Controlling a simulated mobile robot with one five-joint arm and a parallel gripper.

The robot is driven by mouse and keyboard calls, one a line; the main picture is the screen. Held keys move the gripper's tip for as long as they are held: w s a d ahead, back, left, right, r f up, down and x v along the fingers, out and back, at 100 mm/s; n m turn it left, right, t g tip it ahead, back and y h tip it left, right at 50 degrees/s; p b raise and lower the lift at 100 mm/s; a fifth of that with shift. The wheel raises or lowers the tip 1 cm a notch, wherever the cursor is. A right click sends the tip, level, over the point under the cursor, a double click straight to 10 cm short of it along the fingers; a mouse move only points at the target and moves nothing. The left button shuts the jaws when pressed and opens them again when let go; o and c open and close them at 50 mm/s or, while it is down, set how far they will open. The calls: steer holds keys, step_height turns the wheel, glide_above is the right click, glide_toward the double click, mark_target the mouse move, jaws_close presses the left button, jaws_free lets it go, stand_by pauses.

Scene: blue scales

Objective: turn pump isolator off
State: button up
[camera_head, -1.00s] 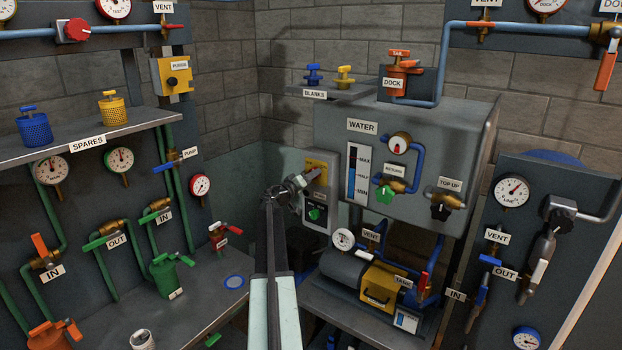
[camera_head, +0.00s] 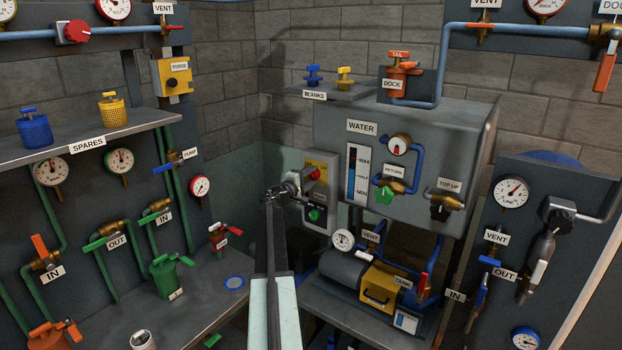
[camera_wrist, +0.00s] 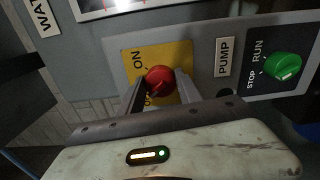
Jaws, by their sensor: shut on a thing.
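The pump isolator's red knob (camera_wrist: 157,78) sits on a yellow plate (camera_wrist: 178,55) marked ON in the wrist view. The second word on the plate is partly hidden by a finger. In the head view the red knob (camera_head: 315,174) is on the upper part of the grey pump box (camera_head: 332,184). My gripper (camera_wrist: 161,88) is shut on the knob, with one finger on each side. My gripper (camera_head: 299,181) also shows at the box in the head view. The fingers hide part of the knob, and its exact angle is hard to read.
A green STOP/RUN knob (camera_wrist: 282,67) is beside the PUMP label (camera_wrist: 228,57) on the same box. The water tank panel (camera_head: 425,150) stands to the right. The yellow-fronted pump unit (camera_head: 380,288) is below right. The left bench has free room.

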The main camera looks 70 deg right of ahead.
steer(key=shift+w+r+n, duration=0.1)
steer(key=shift+n, duration=0.5)
steer(key=o, duration=1.4)
steer(key=shift+c, duration=0.2)
steer(key=shift+a, duration=0.3)
steer(key=v, duration=0.7)
